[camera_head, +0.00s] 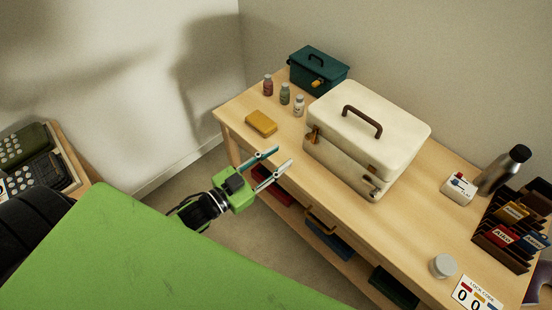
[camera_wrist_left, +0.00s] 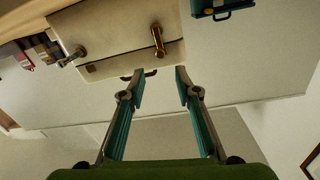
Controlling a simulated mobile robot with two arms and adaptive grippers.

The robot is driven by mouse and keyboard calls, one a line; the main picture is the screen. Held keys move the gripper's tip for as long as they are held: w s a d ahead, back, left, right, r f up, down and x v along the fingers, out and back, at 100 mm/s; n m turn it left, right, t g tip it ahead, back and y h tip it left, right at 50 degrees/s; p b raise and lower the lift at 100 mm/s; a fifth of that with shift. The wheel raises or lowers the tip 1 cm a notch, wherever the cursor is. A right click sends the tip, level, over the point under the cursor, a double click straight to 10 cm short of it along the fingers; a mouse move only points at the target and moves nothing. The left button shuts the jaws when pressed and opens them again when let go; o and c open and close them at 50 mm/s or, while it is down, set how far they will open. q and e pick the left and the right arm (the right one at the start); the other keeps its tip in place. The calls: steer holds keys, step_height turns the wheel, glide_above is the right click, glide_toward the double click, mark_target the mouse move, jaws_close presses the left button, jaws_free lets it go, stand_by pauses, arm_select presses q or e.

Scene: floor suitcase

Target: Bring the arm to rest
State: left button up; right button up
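My left gripper (camera_head: 274,168) is held in front of the wooden bench, to the left of the cream case, with its two fingers apart and nothing between them. In the left wrist view the fingers (camera_wrist_left: 156,80) are also spread and empty. The cream case (camera_head: 346,160) stands shut on the bench with a brown handle on its lid and latches on its front. It shows at the top of the left wrist view (camera_wrist_left: 115,40), apart from the fingers. My right gripper is not in view.
The bench (camera_head: 420,230) holds a teal box (camera_head: 318,70), small bottles (camera_head: 285,93), a yellow block (camera_head: 261,123), a metal flask (camera_head: 504,170), a card rack (camera_head: 515,225) and a white jar (camera_head: 443,266). Coloured items lie on its lower shelf. Floor (camera_head: 195,173) shows left of the bench.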

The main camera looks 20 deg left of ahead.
arm_select(q)
steer(key=s+a+f+n+g+y, duration=0.1)
steer(key=s+a+f+g+y, duration=0.15)
steer(key=f, duration=0.75)
steer(key=s+a+f+n+g+y, duration=0.1)
steer(key=s+a+f, duration=0.15)
steer(key=f, duration=0.65)
steer(key=s+a+f+n+g+y, duration=0.15)
steer(key=s+f, duration=0.25)
steer(key=f, duration=0.6)
steer(key=s+d+f+g, duration=0.1)
steer(key=s+f+g, duration=0.2)
steer(key=s+f, duration=0.3)
steer(key=s+d+f+g+y, duration=0.1)
steer(key=s+f+g, duration=0.3)
steer(key=s, duration=1)
steer(key=s+d+f+g+y, duration=0.1)
steer(key=s+f+g, duration=0.2)
steer(key=s+f, duration=0.7)
steer(key=shift+s+d+n, duration=0.35)
steer(key=shift+s+d, duration=0.05)
